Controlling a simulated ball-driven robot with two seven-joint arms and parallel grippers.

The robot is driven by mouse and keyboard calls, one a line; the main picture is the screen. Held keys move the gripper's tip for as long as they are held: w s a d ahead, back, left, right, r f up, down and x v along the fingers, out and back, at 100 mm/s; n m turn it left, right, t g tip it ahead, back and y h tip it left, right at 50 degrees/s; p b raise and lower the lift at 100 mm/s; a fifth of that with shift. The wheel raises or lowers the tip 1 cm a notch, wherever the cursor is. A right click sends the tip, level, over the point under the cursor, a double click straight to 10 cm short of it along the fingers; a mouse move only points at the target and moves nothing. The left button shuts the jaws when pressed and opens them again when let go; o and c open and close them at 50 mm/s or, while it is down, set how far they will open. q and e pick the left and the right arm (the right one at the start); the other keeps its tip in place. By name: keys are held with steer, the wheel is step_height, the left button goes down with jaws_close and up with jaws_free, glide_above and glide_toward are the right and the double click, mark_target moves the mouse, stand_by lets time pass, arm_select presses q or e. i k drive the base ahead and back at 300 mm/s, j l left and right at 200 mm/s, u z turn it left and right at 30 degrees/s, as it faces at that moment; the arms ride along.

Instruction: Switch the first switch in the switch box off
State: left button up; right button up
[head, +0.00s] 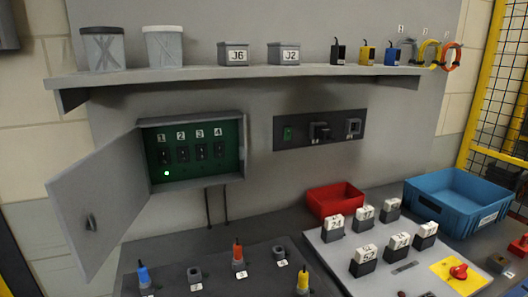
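The switch box (243,150) is fixed on the grey wall left of centre, under the shelf. Its door (98,205) stands open, swung out to the left. On its green panel several dark switches sit in a row, labelled 1 to 4. The first switch (164,157) is leftmost, under label 1. A green light (167,173) glows just below it. The lever positions are too small to tell. Neither of my grippers is in view.
A wall shelf (235,74) above holds two tubs, boxes J6 and J2, and several small coloured items. A dark socket panel (318,129) is to the right. Below are a red bin (333,200), a blue bin (460,195) and a table with labelled blocks. The space before the box is clear.

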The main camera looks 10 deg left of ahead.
mark_target(163, 154)
steer(key=k+j, duration=0.5)
steer(key=j, duration=0.75)
steer(key=i+j, duration=0.15)
steer(key=j, duration=0.6)
